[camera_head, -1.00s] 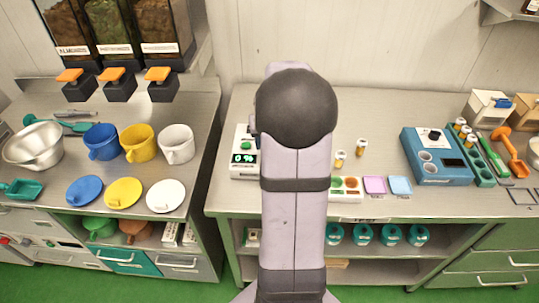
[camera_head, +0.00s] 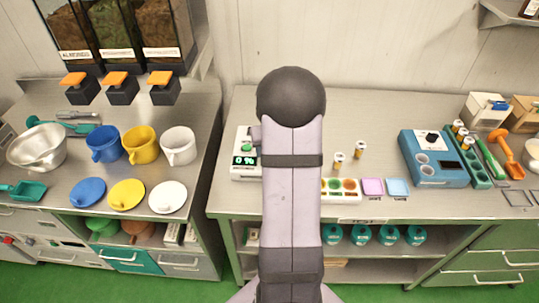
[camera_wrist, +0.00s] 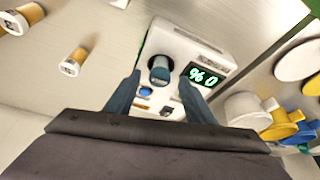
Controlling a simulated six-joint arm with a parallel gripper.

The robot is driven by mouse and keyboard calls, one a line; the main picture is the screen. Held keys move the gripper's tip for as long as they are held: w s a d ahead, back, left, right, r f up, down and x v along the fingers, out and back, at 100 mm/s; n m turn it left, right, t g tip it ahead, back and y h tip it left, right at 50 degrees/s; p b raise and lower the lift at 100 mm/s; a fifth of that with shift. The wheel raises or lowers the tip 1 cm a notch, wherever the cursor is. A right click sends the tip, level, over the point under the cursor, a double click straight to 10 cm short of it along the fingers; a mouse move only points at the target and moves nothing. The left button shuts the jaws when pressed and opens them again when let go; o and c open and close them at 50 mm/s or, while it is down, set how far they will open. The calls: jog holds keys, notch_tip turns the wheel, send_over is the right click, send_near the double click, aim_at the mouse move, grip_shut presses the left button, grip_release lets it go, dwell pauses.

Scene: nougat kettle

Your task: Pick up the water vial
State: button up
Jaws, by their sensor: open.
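Two small vials with orange-and-white bodies stand on the bench right of my arm: a nearer vial (camera_head: 338,163) and a farther vial (camera_head: 360,150). Two vials also show at the left of the wrist view, one (camera_wrist: 75,62) closer to my gripper and one (camera_wrist: 25,18) at the corner. I cannot read which one is the water vial. A dark grey round part (camera_wrist: 159,70) of the device shows between the fingers. In the head view my arm hides the gripper.
The white device (camera_head: 243,172) stands left of my arm. A tray with coloured wells (camera_head: 340,195), a pink pad (camera_head: 373,187) and a blue pad (camera_head: 397,187) lie at the front edge. A blue machine (camera_head: 433,170) and a green vial rack (camera_head: 481,178) stand right. Bench behind the vials is clear.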

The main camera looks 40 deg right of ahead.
jog(key=shift+p+x, duration=0.3)
jog(key=shift+x, duration=0.95)
jog(key=c, duration=1.1)
jog(key=shift+r, duration=0.1)
jog(key=shift+c, duration=0.2)
